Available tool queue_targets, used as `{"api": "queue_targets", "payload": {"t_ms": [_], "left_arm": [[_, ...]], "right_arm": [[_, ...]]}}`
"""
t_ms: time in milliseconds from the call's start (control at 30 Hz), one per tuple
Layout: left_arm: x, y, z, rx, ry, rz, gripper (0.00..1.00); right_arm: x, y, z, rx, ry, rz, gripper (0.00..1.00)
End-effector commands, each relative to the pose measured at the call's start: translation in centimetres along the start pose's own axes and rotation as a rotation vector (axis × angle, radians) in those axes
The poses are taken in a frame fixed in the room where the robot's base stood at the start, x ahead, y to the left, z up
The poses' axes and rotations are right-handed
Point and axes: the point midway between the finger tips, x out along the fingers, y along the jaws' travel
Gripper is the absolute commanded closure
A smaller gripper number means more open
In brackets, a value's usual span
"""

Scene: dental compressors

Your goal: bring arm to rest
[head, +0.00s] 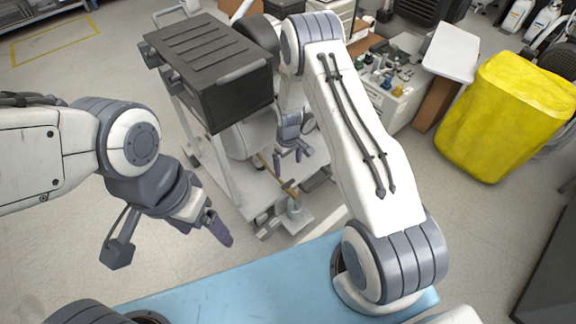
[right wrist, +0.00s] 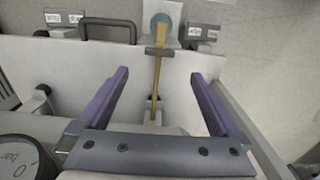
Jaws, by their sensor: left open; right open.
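My left gripper (head: 203,228) hangs at the left of the head view, its purple fingers apart and empty, pointing down over the floor beside the white cart. My right arm reaches across the middle of the head view. My right gripper (head: 289,158) is over the cart, partly hidden behind the arm. In the right wrist view, its two purple fingers (right wrist: 160,78) are wide apart. A brass-coloured bar (right wrist: 157,68) shows beyond and between them, with no finger touching it.
The white cart (head: 235,188) carries a black box-shaped unit (head: 210,65) close to my right arm. A dial gauge (right wrist: 18,158) is at the lower left of the right wrist view. A yellow bin (head: 510,115) stands at the right. Floor at the left is clear.

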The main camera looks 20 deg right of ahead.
Motion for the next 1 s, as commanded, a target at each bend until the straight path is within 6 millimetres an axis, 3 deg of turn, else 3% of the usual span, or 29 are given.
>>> {"api": "queue_targets", "payload": {"t_ms": [367, 500, 567, 733, 900, 1000], "left_arm": [[0.0, 0.0, 0.0, 0.000, 0.000, 0.000, 0.17], [0.0, 0.0, 0.0, 0.000, 0.000, 0.000, 0.17], [0.0, 0.0, 0.0, 0.000, 0.000, 0.000, 0.17], [0.0, 0.0, 0.0, 0.000, 0.000, 0.000, 0.17], [0.0, 0.0, 0.0, 0.000, 0.000, 0.000, 0.17], [0.0, 0.0, 0.0, 0.000, 0.000, 0.000, 0.17]], "right_arm": [[0.0, 0.0, 0.0, 0.000, 0.000, 0.000, 0.00], [-1.4, -0.1, -0.1, 0.012, 0.009, 0.004, 0.00], [-2.9, -0.1, -0.1, 0.024, 0.019, 0.008, 0.00], [-10.0, -0.9, 1.0, 0.093, 0.065, 0.024, 0.00], [-17.4, -2.7, 4.1, 0.183, 0.121, 0.037, 0.00], [-20.6, -3.9, 6.3, 0.230, 0.150, 0.041, 0.00]]}}
